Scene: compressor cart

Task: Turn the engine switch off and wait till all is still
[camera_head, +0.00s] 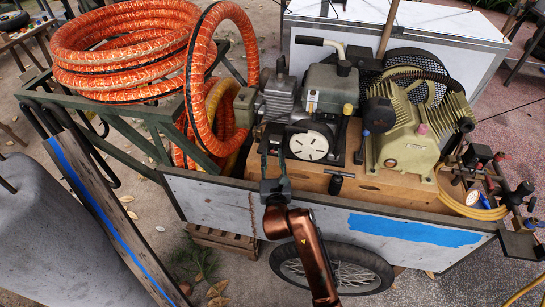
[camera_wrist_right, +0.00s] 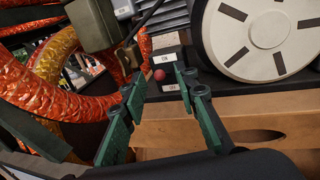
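The engine (camera_head: 320,90) stands on the cart's wooden deck, with a white round cover (camera_head: 309,146) on its near side. In the right wrist view, the engine switch shows as a small red knob (camera_wrist_right: 159,74) between an "ON" label (camera_wrist_right: 165,58) and an "OFF" label (camera_wrist_right: 171,88). I cannot tell for sure which way it is set. My right gripper (camera_head: 272,150) points at the engine's lower left. In the wrist view its green fingers (camera_wrist_right: 160,88) are apart, with the knob showing between and just beyond their tips. Nothing is held. My left gripper is not in view.
Orange hose coils (camera_head: 125,45) hang left of the engine; they also show in the wrist view (camera_wrist_right: 40,75). A tan compressor (camera_head: 415,130) stands to the right. The cart's grey side panel (camera_head: 215,200) and a wheel (camera_head: 335,268) are below my right gripper.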

